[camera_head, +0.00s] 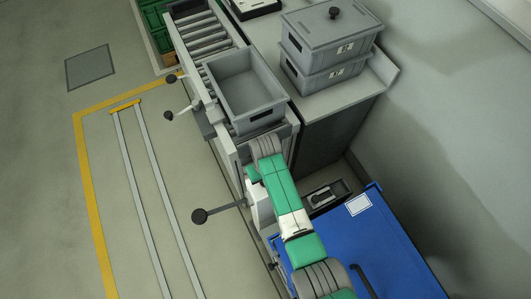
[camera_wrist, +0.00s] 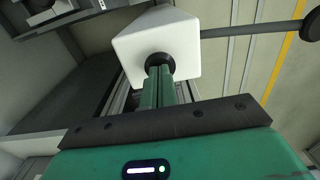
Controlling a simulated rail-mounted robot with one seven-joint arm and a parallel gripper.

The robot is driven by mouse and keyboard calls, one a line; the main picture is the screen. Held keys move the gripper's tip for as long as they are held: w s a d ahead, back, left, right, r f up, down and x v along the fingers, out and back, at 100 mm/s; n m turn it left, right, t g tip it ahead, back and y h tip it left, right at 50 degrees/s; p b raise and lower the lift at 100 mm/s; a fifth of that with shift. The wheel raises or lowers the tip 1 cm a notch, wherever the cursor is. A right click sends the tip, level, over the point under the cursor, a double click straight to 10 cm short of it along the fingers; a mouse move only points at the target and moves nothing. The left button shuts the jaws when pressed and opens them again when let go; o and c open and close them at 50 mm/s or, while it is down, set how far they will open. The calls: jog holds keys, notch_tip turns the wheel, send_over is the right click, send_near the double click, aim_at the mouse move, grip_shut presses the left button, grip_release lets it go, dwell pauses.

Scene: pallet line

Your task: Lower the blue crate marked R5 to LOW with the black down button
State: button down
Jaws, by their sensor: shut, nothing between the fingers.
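In the wrist view my gripper (camera_wrist: 160,74) is shut and empty. Its green fingertips are at a round black button (camera_wrist: 158,61) on a white control box (camera_wrist: 150,38). They appear to touch the button, but how far it is pressed in cannot be told. The white box (camera_head: 261,205) also shows in the head view, partly behind my green and white arm. My fingers cannot be made out there. A large blue body (camera_head: 400,250) with a blank-looking white label is at the lower right. I see no readable R5 mark, and cannot tell if this is the crate.
A rod with a black knob (camera_head: 199,216) juts left from the box. An open grey crate (camera_head: 257,112) sits on the roller conveyor (camera_head: 197,32). Two grey lidded crates (camera_head: 310,60) are stacked on the bench (camera_head: 315,101). Open floor with rails and a yellow line (camera_head: 88,185) lies left.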

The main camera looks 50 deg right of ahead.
jog(key=shift+f, duration=0.6)
dwell(1.8)
notch_tip(320, 180, up, 8)
jog(key=p, duration=0.7)
jog(key=shift+f, duration=0.5)
